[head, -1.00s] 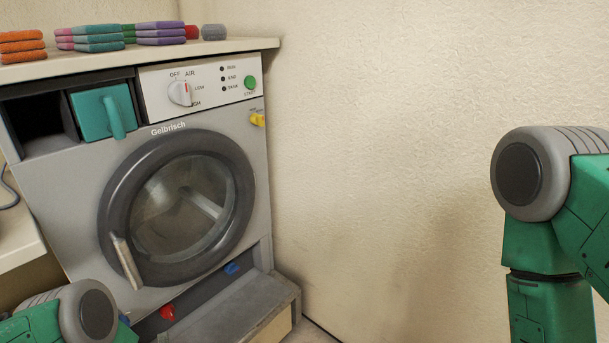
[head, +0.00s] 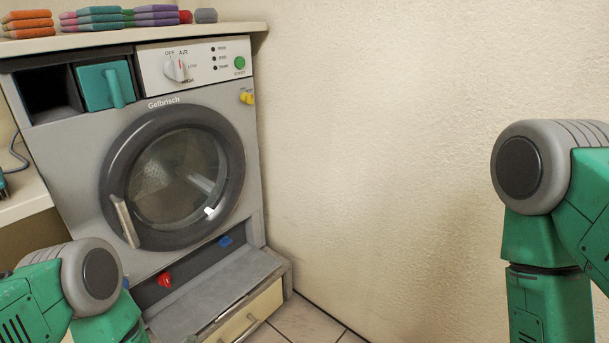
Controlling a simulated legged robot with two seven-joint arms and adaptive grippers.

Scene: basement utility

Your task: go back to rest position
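My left arm shows at the lower left of the head view as a green link with a grey joint. My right arm shows at the right edge as green links with a grey and black joint. Both arms are bent and clear of the washing machine (head: 81,170), or appear so from here. Neither gripper is in the picture, so I cannot see their fingers or whether they hold anything. The machine's round door (head: 178,180) is shut, with its handle (head: 124,221) at the lower left of the rim.
Folded cloths (head: 98,18) lie stacked on the shelf (head: 110,39) above the machine. A lower panel (head: 203,295) juts out at its foot, above a drawer (head: 247,318). A white counter (head: 22,205) is at left. A bare wall (head: 380,140) fills the right; some tiled floor (head: 305,322) shows.

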